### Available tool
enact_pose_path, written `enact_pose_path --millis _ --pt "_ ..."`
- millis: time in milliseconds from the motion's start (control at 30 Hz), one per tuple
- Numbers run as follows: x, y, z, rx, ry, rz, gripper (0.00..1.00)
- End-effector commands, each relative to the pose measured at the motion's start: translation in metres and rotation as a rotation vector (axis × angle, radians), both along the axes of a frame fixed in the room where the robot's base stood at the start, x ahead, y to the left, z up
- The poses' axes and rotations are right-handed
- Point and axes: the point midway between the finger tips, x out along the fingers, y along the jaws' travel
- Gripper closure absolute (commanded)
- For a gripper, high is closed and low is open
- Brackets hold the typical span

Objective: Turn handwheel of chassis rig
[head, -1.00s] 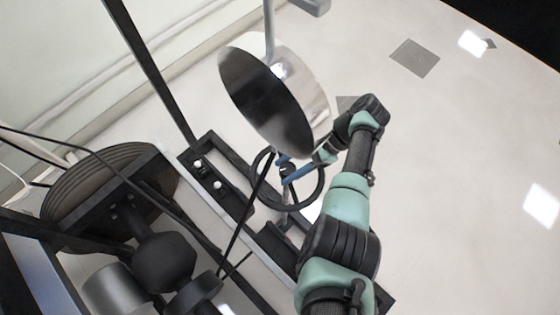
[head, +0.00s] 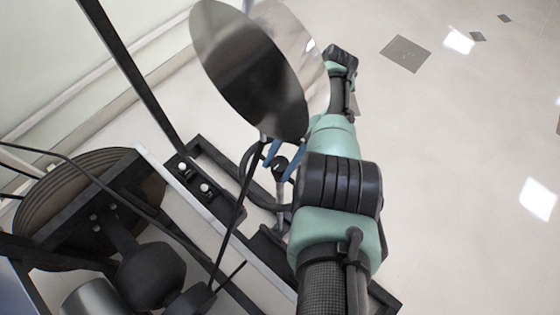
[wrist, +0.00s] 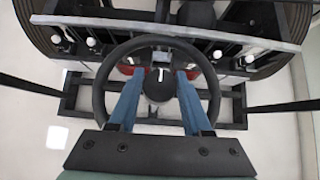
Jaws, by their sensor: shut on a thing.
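The handwheel is a black ring with a dark round hub, standing in the middle of the wrist view (wrist: 97,95). In the head view the handwheel (head: 247,178) is partly hidden behind my arm and a shiny disc. My gripper (wrist: 159,84) has two blue fingers reaching over the near rim, one on each side of the hub. It is shut on the handwheel; the exact contact is hard to make out. In the head view my gripper (head: 281,161) shows only as blue fingers at the wheel. A small white mark (wrist: 160,74) shows on the hub, pointing roughly upward.
A large shiny metal disc (head: 250,75) hangs close above the wheel and my forearm. A dark frame with white-knobbed levers (head: 206,188) lies left of the wheel. A ribbed dark wheel (head: 75,195) stands further left. Open pale floor (head: 450,170) lies right.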

Motion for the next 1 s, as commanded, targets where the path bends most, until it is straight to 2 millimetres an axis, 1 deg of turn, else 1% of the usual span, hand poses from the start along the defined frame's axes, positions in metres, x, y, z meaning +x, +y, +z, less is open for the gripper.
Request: enact_pose_path --millis 333,367,400,500,1000 --pt "-0.0009 -0.0003 -0.0013 -0.003 0.001 0.006 1.0" --pt "-0.0009 -0.0003 -0.0013 -0.003 0.001 0.006 0.46" --pt "-0.0009 -0.0004 -0.0012 -0.002 0.001 0.005 0.39" --pt "-0.0007 -0.0002 -0.0009 -0.002 0.0 0.004 0.22" --pt "-0.0002 0.0001 -0.0002 0.0 0.0 0.003 0.22"
